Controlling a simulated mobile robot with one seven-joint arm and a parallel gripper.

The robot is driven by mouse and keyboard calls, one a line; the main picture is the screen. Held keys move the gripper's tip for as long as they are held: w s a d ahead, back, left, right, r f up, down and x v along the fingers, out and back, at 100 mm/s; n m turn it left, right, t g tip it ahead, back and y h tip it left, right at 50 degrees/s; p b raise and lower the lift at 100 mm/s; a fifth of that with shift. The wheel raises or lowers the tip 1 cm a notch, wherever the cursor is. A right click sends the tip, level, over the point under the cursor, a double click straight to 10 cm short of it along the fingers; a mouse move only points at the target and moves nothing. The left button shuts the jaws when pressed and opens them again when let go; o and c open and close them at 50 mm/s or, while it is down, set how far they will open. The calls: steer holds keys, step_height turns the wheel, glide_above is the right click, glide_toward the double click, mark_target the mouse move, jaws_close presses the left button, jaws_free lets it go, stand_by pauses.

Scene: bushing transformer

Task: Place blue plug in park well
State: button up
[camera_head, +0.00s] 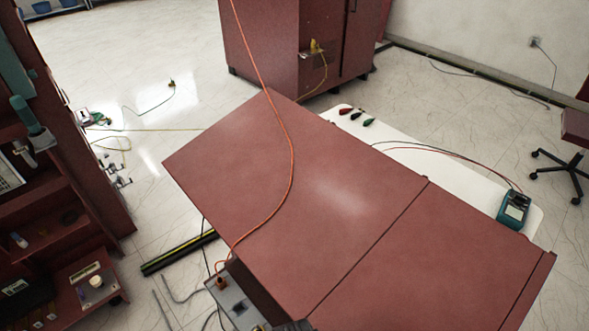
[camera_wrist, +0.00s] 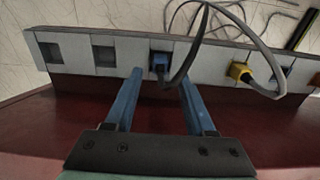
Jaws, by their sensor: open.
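In the wrist view the blue plug (camera_wrist: 160,64) sits in a socket of a grey panel strip (camera_wrist: 128,52), with a grey cable looping from it. My gripper (camera_wrist: 161,78) is open, its two blue fingers reaching toward the panel, one on each side of the plug. I cannot tell whether either finger touches it. Two square wells, the left well (camera_wrist: 50,53) and the one nearer the plug (camera_wrist: 104,56), look empty; I cannot tell which is the park well. My gripper is not clearly visible in the head view.
A yellow plug (camera_wrist: 240,72) with a cable is in the panel right of the blue plug. The grey cable loops over the right side. In the head view an orange cable (camera_head: 291,160) crosses the large red cabinet (camera_head: 330,200), and an orange plug (camera_head: 221,282) shows at the panel.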

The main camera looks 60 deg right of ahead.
step_height(320, 180, up, 9)
steer(key=w+d+r+n+t+h, duration=0.1)
steer(key=w+r+n+t+h, duration=0.2)
steer(key=w+r, duration=0.55)
steer(key=w+d+r+n+t+h, duration=0.1)
steer(key=w+d+r+n+t, duration=0.2)
steer(key=w+r, duration=0.6)
steer(key=w+a+r+n+t, duration=0.2)
steer(key=w+a+r+t, duration=0.15)
steer(key=r, duration=0.35)
steer(key=w+a+r+n+t, duration=0.2)
steer(key=w+r+t, duration=0.1)
steer(key=w+r, duration=0.3)
steer(key=s+a+r+n+t+y, duration=0.1)
steer(key=a+r+n+t, duration=0.3)
steer(key=r, duration=0.8)
steer(key=s+a+r+n+t, duration=0.15)
steer(key=a+r+t, duration=0.35)
steer(key=r, duration=0.7)
steer(key=s+a+r+n+t+y, duration=0.1)
steer(key=s+a+r+n+t, duration=0.1)
steer(key=s+r, duration=0.3)
steer(key=s+a+r+n+t+y, duration=0.2)
steer(key=s+a+r+n+t, duration=0.1)
steer(key=r, duration=0.7)
steer(key=shift+s+a+r+t, duration=0.2)
steer(key=shift+s+a+t, duration=0.25)
steer(key=shift+s+a, duration=0.65)
steer(key=shift+w+a, duration=0.1)
steer(key=shift+w, duration=0.05)
